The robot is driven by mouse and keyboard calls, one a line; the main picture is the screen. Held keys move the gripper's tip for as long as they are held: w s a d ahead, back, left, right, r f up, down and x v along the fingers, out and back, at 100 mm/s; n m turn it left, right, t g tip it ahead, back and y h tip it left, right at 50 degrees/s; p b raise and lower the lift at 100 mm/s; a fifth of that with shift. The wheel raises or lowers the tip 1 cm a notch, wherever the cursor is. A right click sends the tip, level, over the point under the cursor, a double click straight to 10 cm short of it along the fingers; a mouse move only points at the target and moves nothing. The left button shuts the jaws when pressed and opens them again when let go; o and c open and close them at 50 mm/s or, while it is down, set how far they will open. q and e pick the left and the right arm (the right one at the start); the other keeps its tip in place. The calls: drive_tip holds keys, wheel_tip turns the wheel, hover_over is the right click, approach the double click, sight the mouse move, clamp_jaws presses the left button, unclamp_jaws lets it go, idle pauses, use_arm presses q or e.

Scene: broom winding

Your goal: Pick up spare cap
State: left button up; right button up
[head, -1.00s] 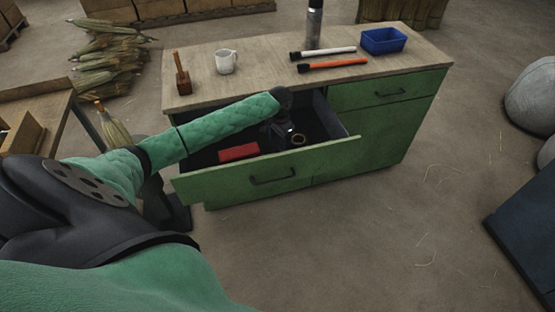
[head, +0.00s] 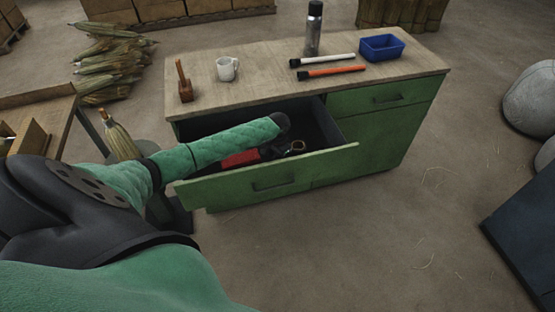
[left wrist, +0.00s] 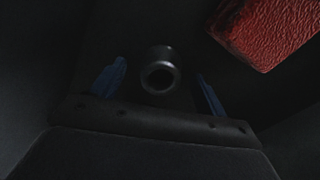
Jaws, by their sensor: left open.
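A small dark hollow cylinder, which looks like the spare cap (left wrist: 160,73), lies on the dark drawer floor in the left wrist view. Its open round end faces the camera. My left gripper (left wrist: 160,90) is open, with one blue finger on each side of the cap and visible gaps between. In the head view my left arm reaches down into the open green drawer (head: 265,182). The wrist and forearm hide most of the gripper there, and I cannot make out the cap. My right gripper is not in view.
A red block (head: 238,159) lies in the drawer, near the gripper at upper right in the wrist view (left wrist: 265,30). Drawer walls surround the hand. The bench top (head: 270,97) above holds a mug, brushes, a flask and a blue bin.

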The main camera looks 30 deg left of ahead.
use_arm(q)
drive_tip(key=c, duration=1)
drive_tip(key=shift+c, duration=0.2)
